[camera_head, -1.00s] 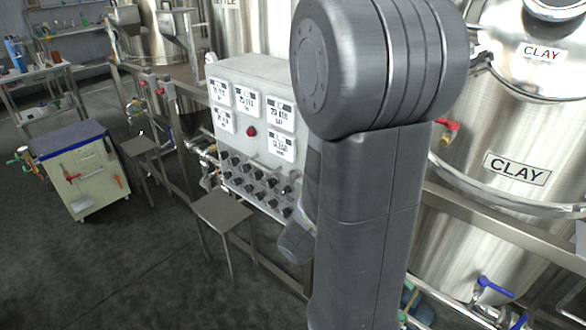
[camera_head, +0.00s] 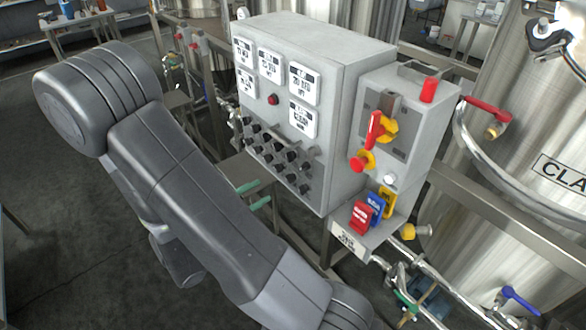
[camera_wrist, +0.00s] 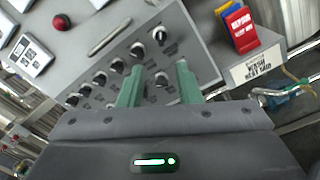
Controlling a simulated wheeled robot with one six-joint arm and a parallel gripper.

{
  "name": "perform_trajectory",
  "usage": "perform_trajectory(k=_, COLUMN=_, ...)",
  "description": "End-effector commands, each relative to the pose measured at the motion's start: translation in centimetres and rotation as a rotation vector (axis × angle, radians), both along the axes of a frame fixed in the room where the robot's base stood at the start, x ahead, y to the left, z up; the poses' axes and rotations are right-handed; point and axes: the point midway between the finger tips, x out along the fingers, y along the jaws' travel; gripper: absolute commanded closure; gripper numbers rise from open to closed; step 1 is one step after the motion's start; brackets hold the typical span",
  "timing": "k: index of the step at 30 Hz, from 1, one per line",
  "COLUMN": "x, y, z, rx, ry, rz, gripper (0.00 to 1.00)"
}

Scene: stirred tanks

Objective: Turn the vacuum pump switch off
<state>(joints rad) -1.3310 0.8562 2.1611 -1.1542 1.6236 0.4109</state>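The grey control cabinet (camera_head: 336,140) carries rows of black rotary knobs (camera_head: 279,150) on its lower front, and these also show in the wrist view (camera_wrist: 117,66). I cannot read which knob is the vacuum pump switch. My gripper (camera_head: 254,195) has green fingers and is in front of the lower knobs, partly hidden by my arm. In the wrist view my gripper (camera_wrist: 160,78) is open, its fingers apart, with a knob (camera_wrist: 162,79) showing between them. I cannot tell whether the fingers touch the panel.
A side box with a red and yellow switch (camera_head: 377,130) adjoins the cabinet. Red and blue tags (camera_head: 375,208) stand on a small shelf below it. A red lamp (camera_head: 273,99) and white meters (camera_head: 302,82) are above the knobs. A steel tank (camera_head: 510,150) stands right.

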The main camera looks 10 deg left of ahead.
Motion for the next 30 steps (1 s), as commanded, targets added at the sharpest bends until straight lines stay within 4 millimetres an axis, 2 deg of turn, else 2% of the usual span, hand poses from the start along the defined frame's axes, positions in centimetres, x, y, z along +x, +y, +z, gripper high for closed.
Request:
perform_trajectory(k=18, x=6.1, y=-5.0, z=0.1, rx=-0.001, ry=0.003, rz=-0.007, gripper=0.69)
perform_trajectory(k=30, x=9.4, y=-7.4, z=0.1, rx=0.000, ry=0.003, rz=-0.006, gripper=0.69)
